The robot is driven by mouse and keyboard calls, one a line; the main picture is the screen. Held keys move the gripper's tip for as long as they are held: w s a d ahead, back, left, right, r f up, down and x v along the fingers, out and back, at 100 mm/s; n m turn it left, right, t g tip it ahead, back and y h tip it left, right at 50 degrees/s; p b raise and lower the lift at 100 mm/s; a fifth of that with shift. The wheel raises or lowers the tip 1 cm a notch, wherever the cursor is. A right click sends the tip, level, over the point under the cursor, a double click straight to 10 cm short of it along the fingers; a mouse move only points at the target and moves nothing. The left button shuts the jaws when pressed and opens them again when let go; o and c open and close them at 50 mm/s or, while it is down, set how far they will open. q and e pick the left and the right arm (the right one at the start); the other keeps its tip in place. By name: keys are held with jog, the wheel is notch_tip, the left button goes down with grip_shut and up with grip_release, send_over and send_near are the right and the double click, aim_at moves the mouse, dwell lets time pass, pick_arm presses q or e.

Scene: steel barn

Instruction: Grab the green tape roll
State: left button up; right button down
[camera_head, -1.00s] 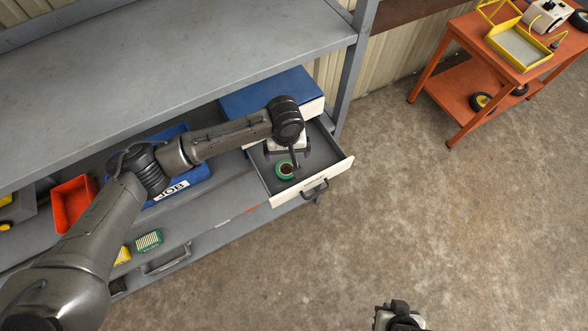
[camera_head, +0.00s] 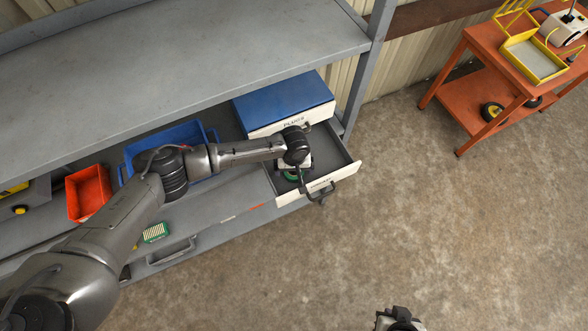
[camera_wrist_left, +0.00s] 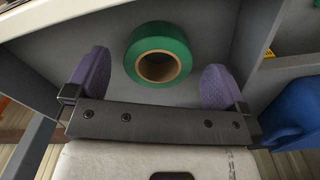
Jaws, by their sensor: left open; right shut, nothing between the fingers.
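The green tape roll (camera_head: 290,176) lies in the open grey drawer (camera_head: 342,174) and is partly hidden by my left gripper in the head view. In the left wrist view the green tape roll (camera_wrist_left: 158,38) shows whole, with a brown core, on the grey drawer floor. My left gripper (camera_head: 305,182) is over the drawer. Its purple fingers (camera_wrist_left: 155,80) are spread wide and empty, one on each side of the roll in the picture, and no contact shows. My right gripper (camera_head: 402,316) is at the bottom edge of the head view, far from the drawer, shut and empty.
The drawer's blue-topped cabinet (camera_head: 285,98) stands on the lower shelf, under a large grey shelf board (camera_head: 180,60). A blue crate (camera_head: 205,135), a red bin (camera_head: 88,192) and a green box (camera_head: 155,232) are to its left. An orange cart (camera_head: 480,125) stands at the right.

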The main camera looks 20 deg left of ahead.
pick_arm(q)
jog(key=shift+f, duration=1.1)
jog(key=c, duration=1)
